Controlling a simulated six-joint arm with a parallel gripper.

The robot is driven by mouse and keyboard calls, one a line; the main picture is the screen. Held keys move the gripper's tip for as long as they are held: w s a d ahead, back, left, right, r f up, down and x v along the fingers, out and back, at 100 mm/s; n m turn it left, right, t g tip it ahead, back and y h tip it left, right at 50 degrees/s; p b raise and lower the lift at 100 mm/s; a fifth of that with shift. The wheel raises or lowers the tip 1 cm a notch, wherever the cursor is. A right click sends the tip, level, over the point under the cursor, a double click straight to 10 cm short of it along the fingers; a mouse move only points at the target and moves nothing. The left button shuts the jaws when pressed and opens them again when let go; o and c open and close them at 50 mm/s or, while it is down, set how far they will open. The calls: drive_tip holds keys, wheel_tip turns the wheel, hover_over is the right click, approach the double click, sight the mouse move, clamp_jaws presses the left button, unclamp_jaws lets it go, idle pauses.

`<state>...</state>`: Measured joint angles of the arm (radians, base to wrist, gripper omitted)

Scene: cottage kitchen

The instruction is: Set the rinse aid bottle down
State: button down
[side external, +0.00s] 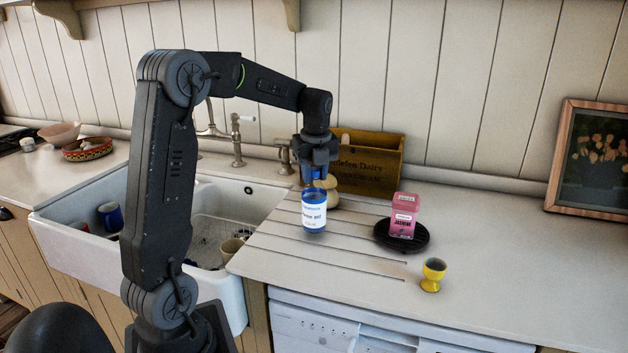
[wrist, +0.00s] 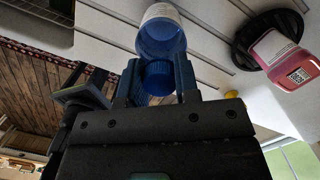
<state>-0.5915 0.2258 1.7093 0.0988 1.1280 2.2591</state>
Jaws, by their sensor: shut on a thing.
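The rinse aid bottle (side external: 314,212), clear blue with a white label and a blue cap, is upright over the grooved draining part of the counter in the side view. My gripper (side external: 314,180) points down and is shut on its cap. In the wrist view, the two fingers of my gripper (wrist: 158,76) stand on either side of the blue cap, and the bottle's body (wrist: 162,38) extends beyond them. I cannot tell whether the bottle's base touches the counter (side external: 300,258).
A yellow egg cup (side external: 433,273) is near the front edge. A wooden crate (side external: 385,160) stands behind. The white sink (side external: 210,298) with mugs lies left.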

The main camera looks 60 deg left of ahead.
drive_tip(key=shift+f, duration=1.1)
drive_tip(key=c, duration=0.8)
unclamp_jaws()
drive_tip(key=shift+c, duration=0.2)
